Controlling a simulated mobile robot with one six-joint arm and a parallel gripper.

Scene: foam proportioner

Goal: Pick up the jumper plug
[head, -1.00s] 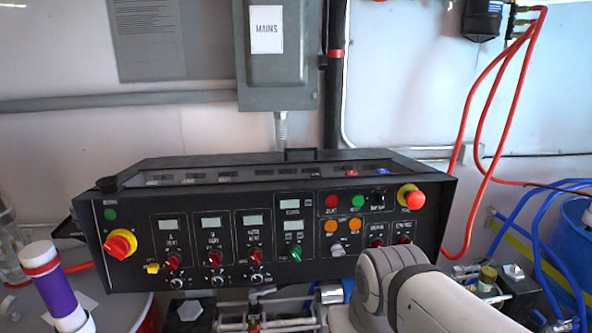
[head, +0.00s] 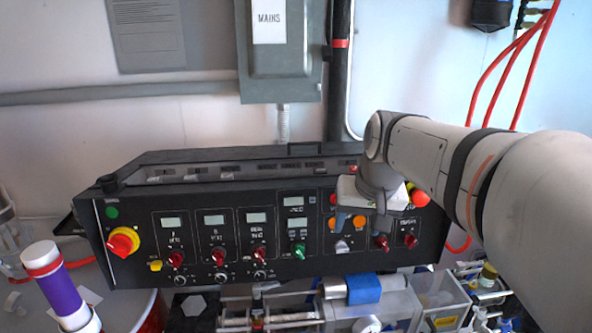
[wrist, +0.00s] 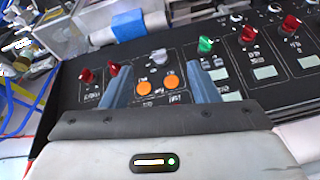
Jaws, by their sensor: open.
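My gripper (head: 362,224) is open and empty, in front of the right part of the black control panel (head: 135,225). In the wrist view its two blue-grey fingers (wrist: 152,72) stand apart, with a grey knob (wrist: 159,57) and two orange buttons (wrist: 144,88) showing between them. I cannot single out the jumper plug for certain in either view. A small yellow piece (head: 155,266) sits at the panel's lower left, but I cannot tell what it is. My arm and gripper hide part of the panel's right side.
Red knobs (head: 176,259) and a green knob (head: 298,250) stick out of the panel. A red and yellow rotary switch (head: 123,242) is at its left. Clear boxes and a blue-wrapped cylinder (head: 363,288) lie below. A purple-banded tube (head: 57,290) stands at left.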

